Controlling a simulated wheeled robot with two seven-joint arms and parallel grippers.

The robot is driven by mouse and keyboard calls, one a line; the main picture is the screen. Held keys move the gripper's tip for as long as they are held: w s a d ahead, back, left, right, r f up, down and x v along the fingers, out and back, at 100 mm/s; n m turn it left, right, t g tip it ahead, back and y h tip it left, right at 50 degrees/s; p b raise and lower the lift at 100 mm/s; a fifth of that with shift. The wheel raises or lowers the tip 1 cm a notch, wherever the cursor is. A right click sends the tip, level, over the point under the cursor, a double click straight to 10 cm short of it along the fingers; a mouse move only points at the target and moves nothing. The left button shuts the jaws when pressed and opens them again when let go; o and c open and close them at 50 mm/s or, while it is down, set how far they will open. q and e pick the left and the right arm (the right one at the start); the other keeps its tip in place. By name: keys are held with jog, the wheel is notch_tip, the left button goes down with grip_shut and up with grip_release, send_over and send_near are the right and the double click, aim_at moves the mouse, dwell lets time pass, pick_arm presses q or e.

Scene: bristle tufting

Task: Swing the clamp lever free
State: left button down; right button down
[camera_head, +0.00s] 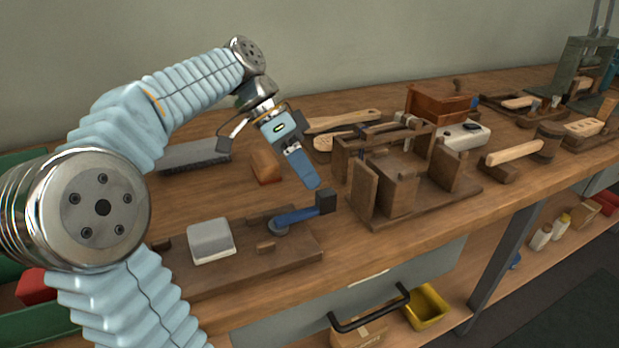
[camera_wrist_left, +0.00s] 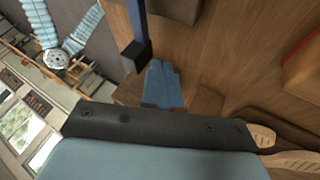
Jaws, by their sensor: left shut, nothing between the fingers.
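The clamp lever (camera_head: 297,215) is a blue bar with a black block-shaped knob (camera_head: 326,202). It pivots on a round blue hub (camera_head: 278,227) on a brown wooden board (camera_head: 246,265) near the table's front. The lever points right, and its knob overhangs the board's right end. My left gripper (camera_head: 314,184) is shut and empty, its blue fingertips just above and behind the knob in the head view. In the left wrist view the shut fingers (camera_wrist_left: 163,88) appear beside the knob (camera_wrist_left: 136,56) and lever (camera_wrist_left: 138,18). I cannot tell whether they touch. My right gripper is not in view.
A pale grey block (camera_head: 210,241) sits on the board left of the lever. A wooden rack (camera_head: 395,190) with upright panels stands close right of the gripper. A grey brush-like strip (camera_head: 195,155) and a wooden block (camera_head: 265,167) lie behind. The table's front edge is near.

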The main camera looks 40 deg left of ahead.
pick_arm(q)
jog(key=shift+s+d, duration=0.3)
jog(key=shift+d, duration=0.3)
